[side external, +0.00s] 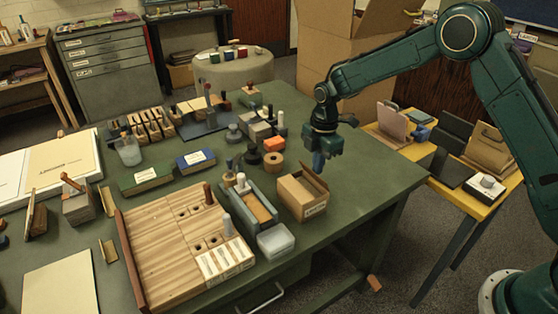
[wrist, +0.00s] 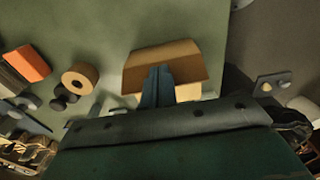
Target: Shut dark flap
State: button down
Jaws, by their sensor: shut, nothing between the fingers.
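A small open cardboard box (side external: 290,197) stands near the table's right edge. A brown flap (side external: 313,181) stands raised along its far right side. In the wrist view the box shows a lighter tan panel (wrist: 160,52) and a darker brown panel (wrist: 192,73); I cannot tell for sure which one is the dark flap. My gripper (side external: 318,168) is shut and empty, pointing down just behind the raised flap. In the wrist view its closed fingertips (wrist: 157,70) overlap the darker panel; whether they touch it is unclear.
The green table (side external: 370,180) is clear to the right. A yellow side table (side external: 470,203) stands beyond.

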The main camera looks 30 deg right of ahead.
aim_at(308, 168)
jog(key=shift+a+f, duration=0.15)
jog(key=shift+a, duration=1.5)
dwell(0.4)
dwell(1.0)
jog(key=shift+d+r, duration=0.25)
jog(key=shift+r, duration=1.05)
jog(key=shift+d+r, duration=0.25)
jog(key=shift+r, duration=1)
